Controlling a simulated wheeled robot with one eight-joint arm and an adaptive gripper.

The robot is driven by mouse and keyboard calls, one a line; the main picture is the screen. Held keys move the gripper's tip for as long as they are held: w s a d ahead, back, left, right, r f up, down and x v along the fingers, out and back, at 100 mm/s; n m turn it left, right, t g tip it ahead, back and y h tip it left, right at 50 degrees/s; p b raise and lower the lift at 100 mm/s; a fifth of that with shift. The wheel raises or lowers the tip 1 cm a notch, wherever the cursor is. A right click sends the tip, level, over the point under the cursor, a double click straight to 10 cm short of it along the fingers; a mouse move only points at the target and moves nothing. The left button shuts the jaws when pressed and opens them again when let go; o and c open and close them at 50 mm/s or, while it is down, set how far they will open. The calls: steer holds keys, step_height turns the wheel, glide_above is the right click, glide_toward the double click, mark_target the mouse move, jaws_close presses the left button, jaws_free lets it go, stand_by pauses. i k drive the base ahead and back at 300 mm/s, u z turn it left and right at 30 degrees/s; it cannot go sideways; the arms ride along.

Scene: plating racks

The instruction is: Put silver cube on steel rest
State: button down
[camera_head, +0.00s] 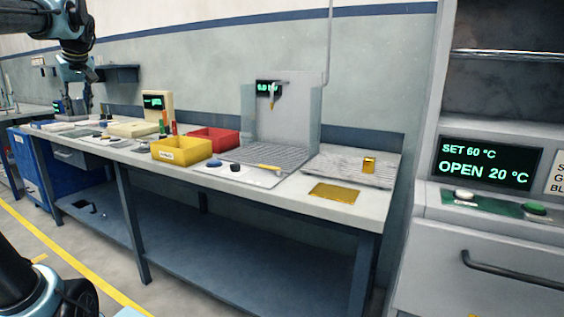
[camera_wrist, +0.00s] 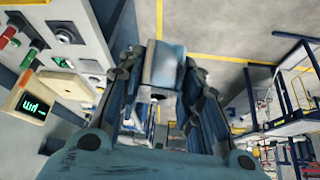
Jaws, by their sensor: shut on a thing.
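My gripper (camera_wrist: 160,85) is shut on the silver cube (camera_wrist: 163,65), which shows as a blue-grey block between the fingertips in the wrist view. In the head view my gripper (camera_head: 87,100) is at the upper left, above the far left part of the bench; the cube cannot be made out clearly there. I cannot tell for certain which thing is the steel rest. A grey metal plate (camera_head: 325,165) lies at the right end of the bench with a gold cube (camera_head: 369,165) on it, far from my gripper.
The bench (camera_head: 300,198) also holds a yellow bin (camera_head: 181,151), a red bin (camera_head: 215,138), a grey rinse station (camera_head: 283,115) and a flat gold plate (camera_head: 334,193). A cabinet with a display (camera_head: 487,162) stands at the right. The floor in front is mostly clear.

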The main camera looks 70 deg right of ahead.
mark_target(330, 164)
steer(key=z, duration=0.05)
steer(key=i, duration=0.9)
steer(key=z, duration=2.65)
